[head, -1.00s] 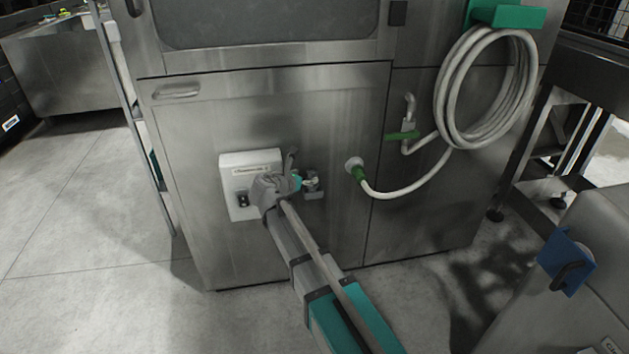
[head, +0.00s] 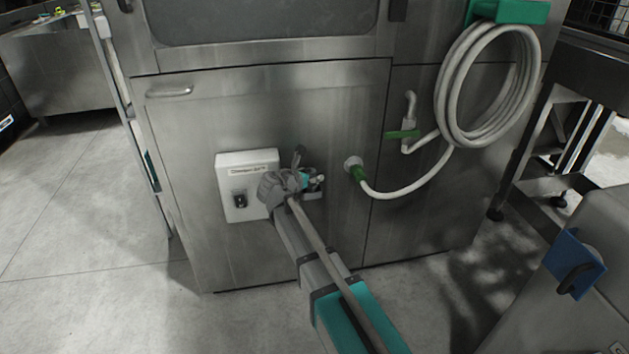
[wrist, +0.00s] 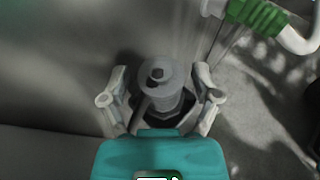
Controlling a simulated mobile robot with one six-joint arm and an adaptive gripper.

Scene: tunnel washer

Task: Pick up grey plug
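The grey plug (wrist: 165,85) is a stepped round piece with dark holes in its top face, seen in the wrist view between my two fingers. My gripper (wrist: 161,97) is open, with one finger on each side of the plug. A gap shows between the plug and each finger. In the head view my gripper (head: 316,181) is at the machine's front panel, just right of the white box. My arm and gripper hide most of the plug's spot there.
A white switch box (head: 237,206) is on the steel panel, left of my gripper. A white hose with a green connector (head: 358,173) joins the panel to the right. A coiled hose (head: 445,88) hangs higher up. The floor at left is clear.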

